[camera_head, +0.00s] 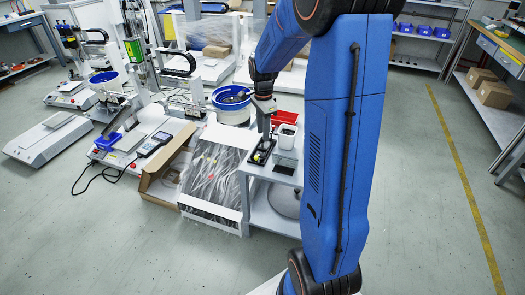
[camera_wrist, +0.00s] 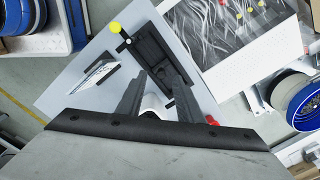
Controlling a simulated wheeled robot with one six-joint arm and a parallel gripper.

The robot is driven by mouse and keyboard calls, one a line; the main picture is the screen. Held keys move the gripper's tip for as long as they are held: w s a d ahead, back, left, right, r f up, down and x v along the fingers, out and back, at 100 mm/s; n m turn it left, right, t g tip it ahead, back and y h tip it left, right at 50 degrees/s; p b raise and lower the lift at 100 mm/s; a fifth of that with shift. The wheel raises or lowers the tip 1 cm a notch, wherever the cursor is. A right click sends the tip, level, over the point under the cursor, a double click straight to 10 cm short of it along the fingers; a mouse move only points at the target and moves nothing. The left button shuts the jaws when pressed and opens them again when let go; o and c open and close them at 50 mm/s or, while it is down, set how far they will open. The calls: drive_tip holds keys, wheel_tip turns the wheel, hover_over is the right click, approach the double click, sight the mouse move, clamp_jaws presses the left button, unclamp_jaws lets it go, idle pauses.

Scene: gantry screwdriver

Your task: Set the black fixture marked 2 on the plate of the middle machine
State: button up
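A black fixture (camera_head: 260,152) lies on a small grey-white table, below my gripper (camera_head: 265,133). In the wrist view the fixture (camera_wrist: 152,45) is a long dark block with a yellow knob at one end and a red knob near the other. My gripper's two black fingers (camera_wrist: 158,70) are spread apart over the fixture, with a gap between them; I cannot tell whether they touch it. No number is readable on it.
A white bin (camera_head: 287,137), a red tray (camera_head: 284,118) and a dark square item (camera_head: 286,161) share the table. A plastic-wrapped box (camera_head: 212,177) and an open cardboard box (camera_head: 166,178) stand left of it. A blue bowl feeder (camera_head: 232,105) is behind. The right-hand floor is clear.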

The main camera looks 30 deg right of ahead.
sight(262, 145)
drive_tip(key=shift+w+a+f, duration=0.1)
drive_tip(key=shift+f, duration=2.05)
clamp_jaws()
drive_tip(key=shift+r, duration=0.1)
